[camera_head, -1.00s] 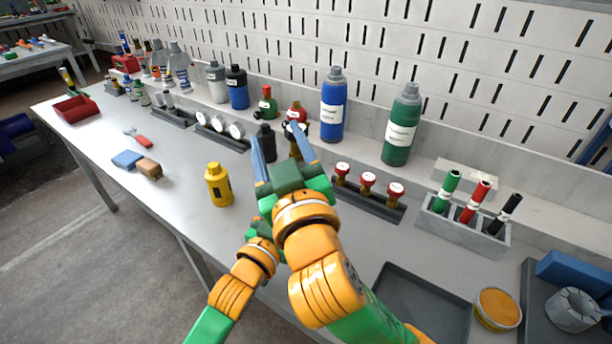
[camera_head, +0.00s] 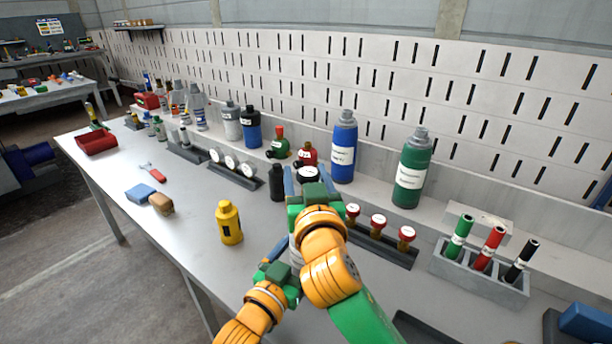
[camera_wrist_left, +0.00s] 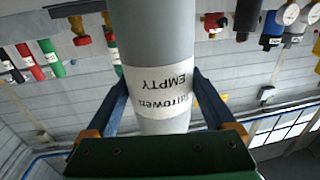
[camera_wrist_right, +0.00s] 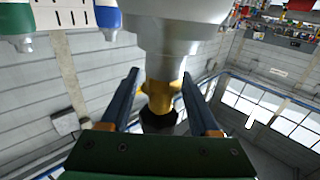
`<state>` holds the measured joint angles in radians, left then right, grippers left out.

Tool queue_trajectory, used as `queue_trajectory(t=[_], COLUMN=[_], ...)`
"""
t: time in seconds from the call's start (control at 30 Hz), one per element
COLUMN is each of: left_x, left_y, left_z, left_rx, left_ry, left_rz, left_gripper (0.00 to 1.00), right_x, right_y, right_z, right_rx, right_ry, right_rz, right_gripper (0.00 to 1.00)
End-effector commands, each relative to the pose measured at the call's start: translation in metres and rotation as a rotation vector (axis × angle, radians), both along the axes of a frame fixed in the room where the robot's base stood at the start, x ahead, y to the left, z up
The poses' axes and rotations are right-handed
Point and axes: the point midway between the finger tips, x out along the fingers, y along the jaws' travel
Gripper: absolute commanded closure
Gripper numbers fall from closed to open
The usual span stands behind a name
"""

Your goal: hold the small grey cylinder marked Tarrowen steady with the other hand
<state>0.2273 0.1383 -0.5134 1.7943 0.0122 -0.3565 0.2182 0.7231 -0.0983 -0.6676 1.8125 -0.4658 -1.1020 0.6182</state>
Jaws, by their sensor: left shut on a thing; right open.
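The small grey cylinder, its white label reading Tarrowen and EMPTY (camera_wrist_left: 160,92), is held between the fingers of my left gripper (camera_wrist_left: 159,82). In the head view a strip of its grey body (camera_head: 296,257) shows between my arms; the rest is hidden. My left gripper (camera_head: 279,270) is low, partly behind my right arm. My right gripper (camera_head: 306,178) is open at the cylinder's top end. In the right wrist view the brass valve (camera_wrist_right: 159,96) and dark knob (camera_wrist_right: 158,121) lie between its spread fingers (camera_wrist_right: 168,98). I cannot tell whether they touch.
A yellow bottle (camera_head: 229,223) stands left of my grippers. A black bottle (camera_head: 277,183) and a rack of red-topped valves (camera_head: 378,222) are close by. Blue (camera_head: 343,147) and green (camera_head: 412,170) cylinders stand behind. The front left bench top (camera_head: 170,235) is clear.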

Motion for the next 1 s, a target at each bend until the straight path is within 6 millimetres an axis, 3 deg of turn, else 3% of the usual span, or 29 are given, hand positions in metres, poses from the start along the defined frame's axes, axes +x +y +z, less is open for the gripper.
queue_trajectory(t=[0.17,0.4,0.5,0.53,0.63,1.0], left_x=[0.0000,0.0000,0.0000,0.0000,0.0000,0.0001], left_y=[0.0000,0.0000,0.0000,0.0000,0.0001,0.0003], left_z=[-0.0004,-0.0005,-0.0005,-0.0004,-0.0004,-0.0005], left_rx=[0.000,0.000,0.000,0.000,0.000,0.000], left_ry=[0.001,0.001,0.001,0.001,0.001,0.001], left_rz=[0.000,0.000,0.000,0.000,0.000,0.001], left_gripper=[0.78,0.78,0.78,0.78,0.78,0.78], right_x=[-0.0001,-0.0003,-0.0003,-0.0003,-0.0003,-0.0004], right_y=[0.0000,0.0001,0.0001,0.0001,0.0001,0.0000], right_z=[-0.0001,-0.0002,-0.0003,-0.0003,-0.0003,-0.0004], right_rx=[0.000,-0.001,-0.001,-0.001,-0.001,-0.001], right_ry=[0.000,0.000,0.000,0.000,0.001,0.001], right_rz=[0.000,0.000,0.000,0.000,0.000,0.000], right_gripper=[0.38,1.00,1.00,0.76,1.00,1.00])
